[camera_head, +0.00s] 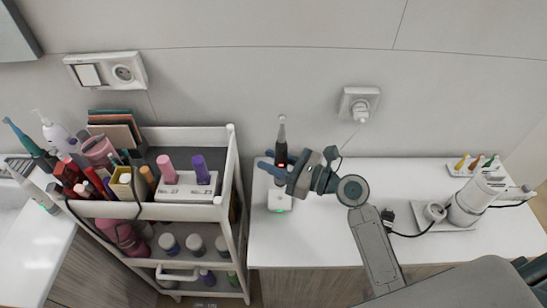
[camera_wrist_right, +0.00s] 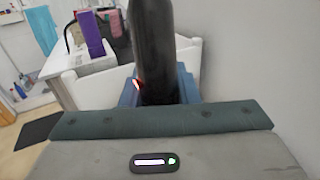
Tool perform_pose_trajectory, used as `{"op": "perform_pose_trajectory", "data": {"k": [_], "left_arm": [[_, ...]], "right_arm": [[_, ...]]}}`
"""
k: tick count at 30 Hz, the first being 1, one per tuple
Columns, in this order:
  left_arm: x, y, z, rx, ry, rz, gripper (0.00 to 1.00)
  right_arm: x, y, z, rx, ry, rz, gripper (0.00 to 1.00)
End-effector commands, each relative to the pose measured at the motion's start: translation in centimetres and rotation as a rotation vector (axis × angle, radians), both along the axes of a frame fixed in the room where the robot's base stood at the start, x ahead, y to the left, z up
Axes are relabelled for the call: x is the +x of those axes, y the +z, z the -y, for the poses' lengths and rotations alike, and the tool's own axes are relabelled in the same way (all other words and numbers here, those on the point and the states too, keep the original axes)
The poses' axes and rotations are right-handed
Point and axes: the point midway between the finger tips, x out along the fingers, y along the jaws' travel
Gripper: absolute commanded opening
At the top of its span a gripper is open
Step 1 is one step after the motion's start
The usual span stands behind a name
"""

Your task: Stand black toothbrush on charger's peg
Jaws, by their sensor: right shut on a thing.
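The black toothbrush (camera_head: 281,146) stands upright with a grey brush head at its top and a small red light on its handle. My right gripper (camera_head: 273,166) comes in from the right and is shut around the handle. In the right wrist view the dark handle (camera_wrist_right: 155,45) rises between the blue fingers (camera_wrist_right: 158,92). The white charger (camera_head: 279,202), with a green light on its front, sits on the white counter directly below the gripper. The charger's peg and the toothbrush's lower end are hidden, so I cannot tell whether they touch. My left gripper is not in view.
A white cart (camera_head: 178,211) full of cosmetics stands left of the charger. A wall socket (camera_head: 359,104) with a plug is behind. A white appliance (camera_head: 468,204) on a tray stands at the right. The counter (camera_head: 320,242) is clear in front of the gripper.

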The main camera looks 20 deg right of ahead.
Motion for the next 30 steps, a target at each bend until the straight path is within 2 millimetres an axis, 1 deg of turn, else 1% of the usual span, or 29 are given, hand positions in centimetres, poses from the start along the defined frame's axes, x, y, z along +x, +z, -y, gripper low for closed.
{"op": "perform_pose_trajectory", "data": {"k": [1,3,12,18,30], "left_arm": [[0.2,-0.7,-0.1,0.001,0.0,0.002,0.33],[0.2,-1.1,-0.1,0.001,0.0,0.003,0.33],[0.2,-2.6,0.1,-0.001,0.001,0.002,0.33],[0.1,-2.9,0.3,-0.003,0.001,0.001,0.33],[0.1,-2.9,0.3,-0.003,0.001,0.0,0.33]], "right_arm": [[0.0,-1.0,0.0,0.001,0.0,-0.001,0.03],[0.0,-1.7,0.0,0.0,0.0,0.0,0.03],[0.0,-4.1,0.0,0.001,0.0,-0.001,0.03],[0.0,-4.7,0.0,0.0,-0.001,0.0,0.03],[0.0,-4.7,0.0,0.001,-0.001,0.001,0.03]]}}
